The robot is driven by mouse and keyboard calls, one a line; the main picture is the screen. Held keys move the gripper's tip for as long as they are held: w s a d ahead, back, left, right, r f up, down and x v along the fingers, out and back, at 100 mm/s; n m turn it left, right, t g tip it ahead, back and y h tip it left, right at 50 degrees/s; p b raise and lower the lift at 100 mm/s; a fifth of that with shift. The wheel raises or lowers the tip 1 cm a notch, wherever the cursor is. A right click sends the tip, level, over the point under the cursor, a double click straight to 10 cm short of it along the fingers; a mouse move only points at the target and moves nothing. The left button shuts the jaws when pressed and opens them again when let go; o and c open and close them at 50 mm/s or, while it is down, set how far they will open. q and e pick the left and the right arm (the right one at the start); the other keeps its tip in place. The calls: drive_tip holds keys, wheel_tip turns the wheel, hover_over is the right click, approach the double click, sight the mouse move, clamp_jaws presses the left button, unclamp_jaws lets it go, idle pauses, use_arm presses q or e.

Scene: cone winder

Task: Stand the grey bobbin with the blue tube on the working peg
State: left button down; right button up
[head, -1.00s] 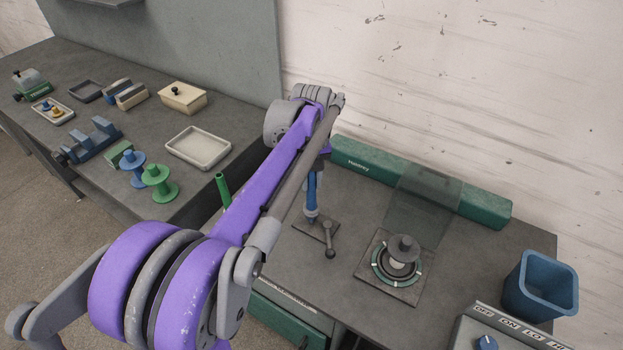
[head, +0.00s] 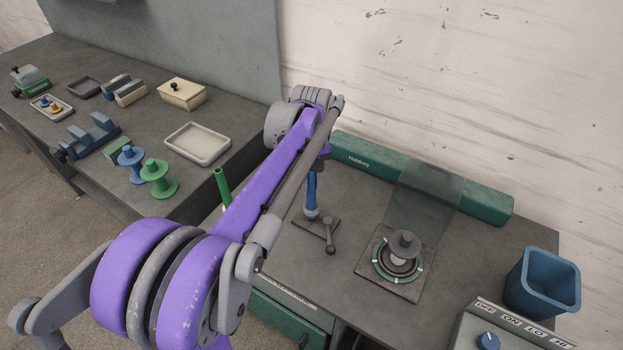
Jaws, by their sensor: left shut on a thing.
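My left gripper (head: 318,160) is mostly hidden behind my own purple arm, above the back of the near bench. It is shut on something. An upright blue tube (head: 311,192) shows just below it, and its lower end is at a small dark plate (head: 324,230) with a ball-ended lever. I cannot tell whether they touch, and I see no grey body on this tube. A grey spool-shaped piece (head: 403,242) stands in the middle of a ringed round mount on a square plate, right of the lever. My right gripper is not in view.
A clear guard (head: 423,195) and green housing (head: 360,161) stand behind the mount. A blue bin (head: 541,284) and switch panel (head: 488,338) are at right. A green post (head: 222,184) is left of my arm. Blue (head: 131,163) and green (head: 158,180) bobbins stand on the left bench.

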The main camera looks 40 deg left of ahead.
use_arm(q)
drive_tip(key=shift+f, duration=0.15)
drive_tip(key=c, duration=0.6)
unclamp_jaws()
wheel_tip(320, 180, up, 11)
drive_tip(key=shift+f+p, duration=0.1)
drive_tip(key=shift+p, duration=0.3)
drive_tip(key=s+d+f+m+t+p, duration=0.1)
drive_tip(key=s+d+f+m+t, duration=0.4)
drive_tip(key=s+d+f+m, duration=0.5)
drive_tip(key=s+d+f, duration=0.5)
drive_tip(key=s+d, duration=0.1)
drive_tip(key=shift+d+p, duration=0.25)
drive_tip(key=shift+p, duration=0.1)
